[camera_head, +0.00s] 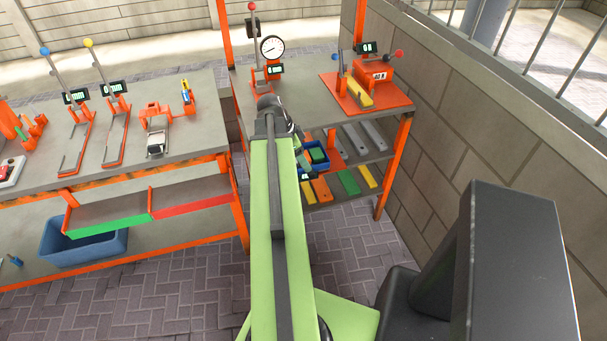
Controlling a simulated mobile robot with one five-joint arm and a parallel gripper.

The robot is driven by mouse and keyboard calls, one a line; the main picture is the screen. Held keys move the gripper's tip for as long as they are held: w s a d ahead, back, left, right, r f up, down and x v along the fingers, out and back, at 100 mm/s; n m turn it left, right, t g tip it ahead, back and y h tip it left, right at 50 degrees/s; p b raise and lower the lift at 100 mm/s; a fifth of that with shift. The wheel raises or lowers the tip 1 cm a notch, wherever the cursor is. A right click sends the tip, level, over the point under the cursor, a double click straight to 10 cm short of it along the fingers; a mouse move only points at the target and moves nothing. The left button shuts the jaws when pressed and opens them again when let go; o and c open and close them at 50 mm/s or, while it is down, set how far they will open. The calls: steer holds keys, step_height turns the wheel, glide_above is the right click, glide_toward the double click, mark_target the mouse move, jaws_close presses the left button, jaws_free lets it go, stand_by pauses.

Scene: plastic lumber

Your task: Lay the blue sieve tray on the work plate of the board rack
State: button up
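The board rack is the orange-framed rack at the right, with a grey work plate (304,95) on top. Below it, coloured and grey boards lie on lower levels. A small blue tray-like thing (323,168) shows just right of my arm, below the work plate's front edge, with dark and green parts in it. My arm hides its left side, and I cannot tell whether it is the sieve tray. My gripper (272,104) is at the far end of my green arm, over the plate's front left part. Its fingers are too small and hidden to read.
A dial gauge (272,48) on a lever stand and an orange device (371,80) with a yellow piece stand on the work plate. The left bench (120,150) carries lever fixtures. A blue bin (84,247) sits below it. A block wall (455,125) bounds the right.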

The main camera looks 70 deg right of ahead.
steer(key=shift+x, duration=0.9)
steer(key=b+x, duration=0.5)
steer(key=shift+f, duration=0.2)
steer(key=shift+r, duration=0.2)
jaws_close()
